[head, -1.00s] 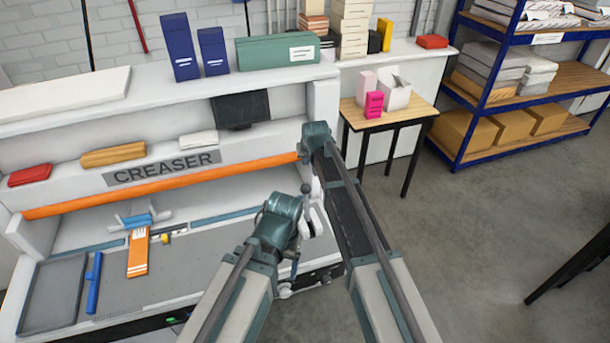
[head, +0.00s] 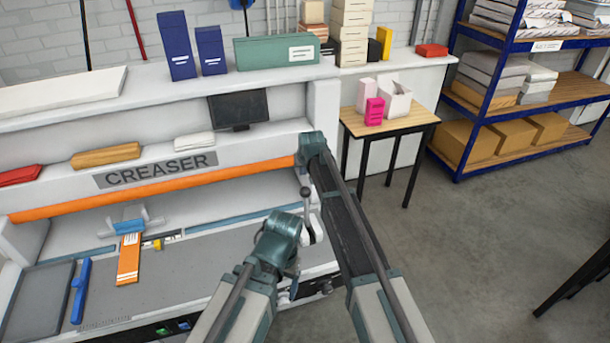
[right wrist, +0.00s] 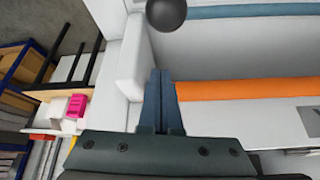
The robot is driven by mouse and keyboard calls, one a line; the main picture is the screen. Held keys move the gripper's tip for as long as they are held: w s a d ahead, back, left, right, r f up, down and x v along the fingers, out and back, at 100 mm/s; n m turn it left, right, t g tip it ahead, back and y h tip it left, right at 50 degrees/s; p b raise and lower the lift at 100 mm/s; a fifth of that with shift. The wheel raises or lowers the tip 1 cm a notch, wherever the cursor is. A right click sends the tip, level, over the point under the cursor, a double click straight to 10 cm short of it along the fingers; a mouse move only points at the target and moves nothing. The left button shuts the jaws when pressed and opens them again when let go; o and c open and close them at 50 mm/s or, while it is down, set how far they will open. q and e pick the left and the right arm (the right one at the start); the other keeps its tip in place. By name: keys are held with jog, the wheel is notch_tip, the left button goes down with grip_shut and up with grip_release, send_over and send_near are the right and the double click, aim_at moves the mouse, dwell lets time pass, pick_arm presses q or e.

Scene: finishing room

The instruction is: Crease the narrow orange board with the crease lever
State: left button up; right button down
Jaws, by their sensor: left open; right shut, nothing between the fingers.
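The narrow orange board (head: 129,260) lies on the grey bed of the creaser (head: 215,262), its far end at a blue-and-grey guide (head: 128,227). The crease lever (head: 312,228) stands at the machine's right end, with a dark round knob (head: 306,192). In the right wrist view the knob (right wrist: 166,13) is beyond my right gripper (right wrist: 162,75), which is shut, empty and apart from it. In the head view that gripper is mostly hidden by its own wrist, above the knob. My left gripper (head: 292,268) is open and low, left of the lever; its fingers are partly hidden.
An orange bar (head: 170,190) runs across the creaser under its label. A blue tool (head: 81,290) and a dark grey plate (head: 37,300) lie at the bed's left. A small table (head: 415,122) with pink and white boxes stands right of the machine.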

jog(key=s+f, duration=0.1)
jog(key=s+f+b, duration=0.1)
jog(key=s, duration=0.1)
jog(key=shift+d+f, duration=0.15)
jog(key=shift+f, duration=0.05)
pick_arm(q)
notch_tip(320, 180, down, 2)
jog(key=shift+f, duration=0.25)
pick_arm(e)
jog(key=shift+f, duration=0.1)
pick_arm(q)
jog(key=shift+b, duration=0.3)
pick_arm(e)
jog(key=shift+s, duration=0.1)
